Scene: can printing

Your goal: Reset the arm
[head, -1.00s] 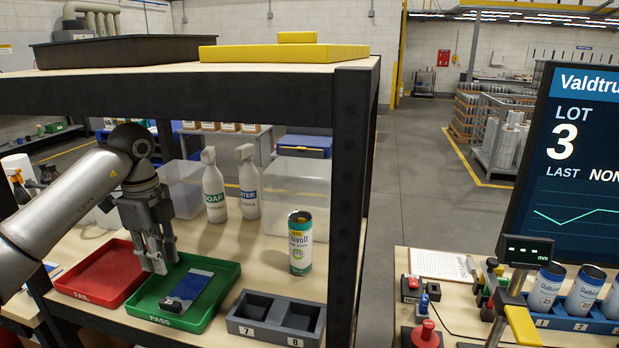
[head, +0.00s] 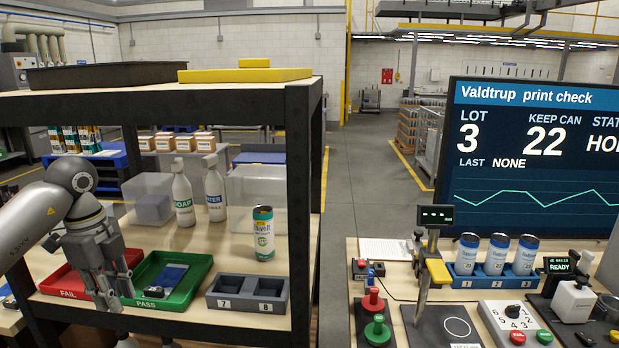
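My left arm comes in from the left of the head view. Its gripper (head: 119,298) points down in front of the red FAIL tray (head: 60,280) and the left end of the green PASS tray (head: 196,285). The fingers look apart, with nothing seen between them. A dark blue flat item (head: 172,275) lies in the PASS tray, apart from the gripper. My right gripper is not in view.
A can (head: 264,240) stands behind a grey holder (head: 238,300) marked 7 and 8. A dark post (head: 298,200) bounds the shelf. The right table holds cans (head: 495,254), buttons and a screen (head: 540,150).

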